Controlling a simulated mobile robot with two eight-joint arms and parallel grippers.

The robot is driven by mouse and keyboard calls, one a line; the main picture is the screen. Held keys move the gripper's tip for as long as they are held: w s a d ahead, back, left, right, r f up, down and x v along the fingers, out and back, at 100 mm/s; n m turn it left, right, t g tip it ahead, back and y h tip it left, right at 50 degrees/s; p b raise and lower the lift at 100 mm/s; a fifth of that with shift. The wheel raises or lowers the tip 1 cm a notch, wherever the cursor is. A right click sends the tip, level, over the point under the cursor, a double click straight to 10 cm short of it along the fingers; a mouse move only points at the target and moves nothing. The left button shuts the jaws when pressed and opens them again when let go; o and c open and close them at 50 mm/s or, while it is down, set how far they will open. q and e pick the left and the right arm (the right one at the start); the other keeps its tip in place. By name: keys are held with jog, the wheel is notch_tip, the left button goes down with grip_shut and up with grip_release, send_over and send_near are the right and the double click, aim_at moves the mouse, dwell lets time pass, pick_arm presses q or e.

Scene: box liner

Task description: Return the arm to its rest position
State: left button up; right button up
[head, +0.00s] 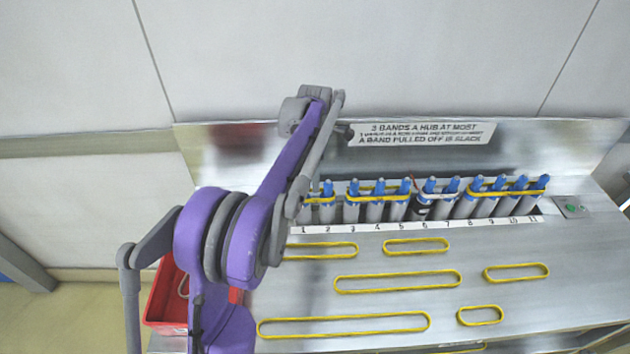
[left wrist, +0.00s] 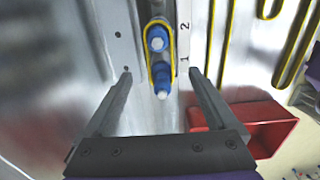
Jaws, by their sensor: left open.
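My left arm rises from the lower left of the head view, bent at a purple elbow, with its wrist high in front of the sign. My left gripper (left wrist: 159,74) is open and empty in the left wrist view, its two fingers apart. Beyond the fingers, two blue-tipped hubs (left wrist: 157,40) marked 1 and 2 have a yellow band around them. In the head view the numbered row of hubs (head: 396,209) stands along the back of the metal bench (head: 575,300), partly hidden at its left end by my arm. My right gripper does not show.
Several yellow bands, such as one long band (head: 398,273), lie flat on the bench. A red bin (head: 165,303) stands at the bench's left, partly behind my arm. A sign (head: 425,134) is on the back panel. A green button box (head: 573,207) is at the right.

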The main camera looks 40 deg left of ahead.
pick_arm(q)
notch_tip(320, 180, up, 7)
dwell(0.3)
jog(key=s+d+f+m+t, duration=0.2)
jog(key=s+d+m, duration=0.7)
jog(key=d+m, duration=0.4)
jog(key=s+d+f+m+t, duration=0.1)
jog(key=s+d+f+m, duration=0.4)
jog(key=s+m, duration=0.1)
jog(key=s+d+f+m+t, duration=0.2)
jog(key=s+d+f+m, duration=0.3)
jog(key=s+m, duration=0.2)
jog(key=shift+s, duration=0.8)
